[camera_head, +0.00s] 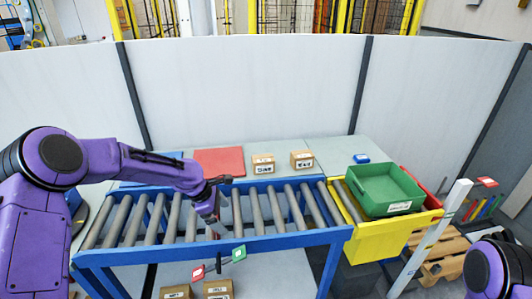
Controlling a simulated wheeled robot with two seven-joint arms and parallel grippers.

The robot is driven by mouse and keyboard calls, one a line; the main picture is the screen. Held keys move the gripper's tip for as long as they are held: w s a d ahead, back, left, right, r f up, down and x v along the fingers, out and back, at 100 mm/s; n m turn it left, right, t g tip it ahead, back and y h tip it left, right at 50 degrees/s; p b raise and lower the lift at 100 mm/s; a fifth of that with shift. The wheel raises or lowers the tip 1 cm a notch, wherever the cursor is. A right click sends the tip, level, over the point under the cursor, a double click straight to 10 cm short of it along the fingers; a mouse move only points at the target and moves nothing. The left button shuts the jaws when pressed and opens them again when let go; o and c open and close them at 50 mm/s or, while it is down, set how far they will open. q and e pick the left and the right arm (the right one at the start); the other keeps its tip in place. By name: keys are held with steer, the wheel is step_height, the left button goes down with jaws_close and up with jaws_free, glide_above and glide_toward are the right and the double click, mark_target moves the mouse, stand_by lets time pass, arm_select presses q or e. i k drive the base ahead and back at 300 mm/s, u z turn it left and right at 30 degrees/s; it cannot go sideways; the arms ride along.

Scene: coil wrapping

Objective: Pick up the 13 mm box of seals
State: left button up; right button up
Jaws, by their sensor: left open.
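Two small brown boxes with white labels, one on the left (263,164) and one on the right (301,159), stand apart on the grey table behind the roller conveyor. Two more brown boxes, one on the left (176,292) and one on the right (218,289), show at the bottom edge, partly cut off. The label print is too small to tell which is the 13 mm box of seals. My left gripper (215,226) is open and points down over the rollers, in front and to the left of the table boxes. It touches no box. My right gripper is out of view.
The blue-framed roller conveyor (270,238) crosses the middle. A red mat (219,161) lies left of the table boxes. A green bin (386,189) sits on a yellow container (385,236) at right. A white post (430,238) stands near my right arm.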

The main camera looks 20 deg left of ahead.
mark_target(262, 164)
steer(key=i, duration=1.3)
